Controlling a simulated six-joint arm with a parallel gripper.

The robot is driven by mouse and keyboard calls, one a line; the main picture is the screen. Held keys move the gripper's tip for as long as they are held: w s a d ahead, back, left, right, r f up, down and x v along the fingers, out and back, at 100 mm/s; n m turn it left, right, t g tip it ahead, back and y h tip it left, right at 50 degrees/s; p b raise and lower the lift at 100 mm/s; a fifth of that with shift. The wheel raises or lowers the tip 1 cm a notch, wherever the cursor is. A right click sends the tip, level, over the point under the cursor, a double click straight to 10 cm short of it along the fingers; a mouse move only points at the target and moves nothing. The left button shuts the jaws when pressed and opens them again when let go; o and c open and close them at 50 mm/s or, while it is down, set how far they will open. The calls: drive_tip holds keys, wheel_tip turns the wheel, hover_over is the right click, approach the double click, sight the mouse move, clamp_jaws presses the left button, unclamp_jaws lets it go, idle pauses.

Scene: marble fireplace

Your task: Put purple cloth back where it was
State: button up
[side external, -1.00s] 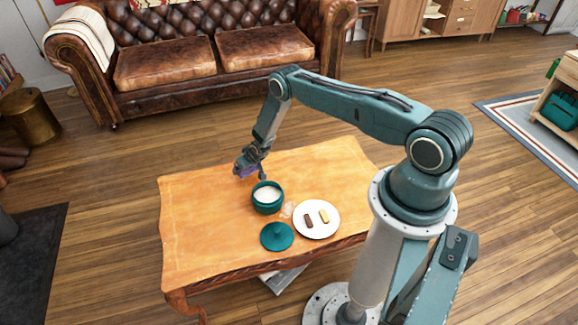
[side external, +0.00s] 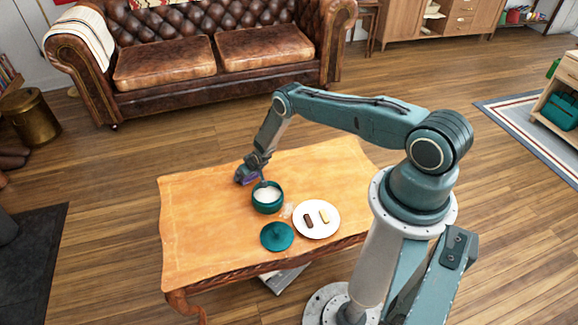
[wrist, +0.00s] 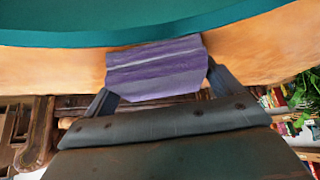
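The purple cloth (wrist: 155,68) is folded, with lighter stripes, and sits between the two fingers of my gripper (wrist: 162,88) in the wrist view. In the side view, my gripper (side external: 251,180) holds the purple cloth (side external: 248,179) low over the wooden table (side external: 195,215), just behind and left of the teal pot. I cannot tell whether the cloth touches the table. The open teal pot (side external: 267,206) has white contents, and its teal side (wrist: 150,30) fills the top of the wrist view.
The teal lid (side external: 277,237) lies in front of the pot. A white plate (side external: 317,232) with a dark and a light piece is to the right. A small clear item (side external: 287,211) lies between pot and plate. The table's left and back right are clear.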

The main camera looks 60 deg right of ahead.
drive_tip(key=shift+o, duration=0.4)
drive_tip(key=shift+r, duration=0.25)
drive_tip(key=v, duration=1.2)
idle(0.3)
drive_tip(key=shift+d+f, duration=0.1)
idle(0.3)
